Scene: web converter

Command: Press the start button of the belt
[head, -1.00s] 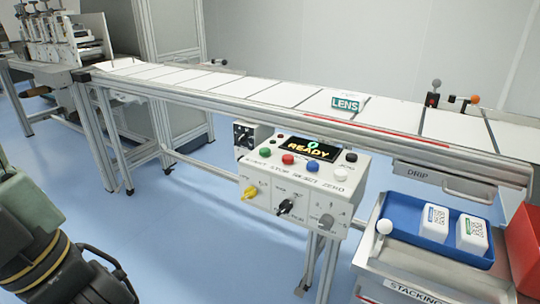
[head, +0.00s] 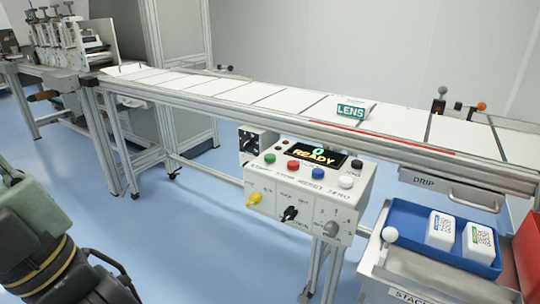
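The belt's control box (head: 311,190) hangs under the front rail of the conveyor belt (head: 225,88), with a screen (head: 313,154) reading READY. A green button (head: 270,158) sits at the left of its button row, then red (head: 293,165), blue (head: 318,173) and white (head: 346,181) ones. The label START shows under the green button. My arm's end shows at the lower left, with thin dark parts of my gripper (head: 115,275) cut off by the frame edge. It is well left of and apart from the box. Its opening and anything in it cannot be made out.
A yellow knob (head: 254,198) and a black knob (head: 289,214) are on the box front. Open floor lies between my arm and the box.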

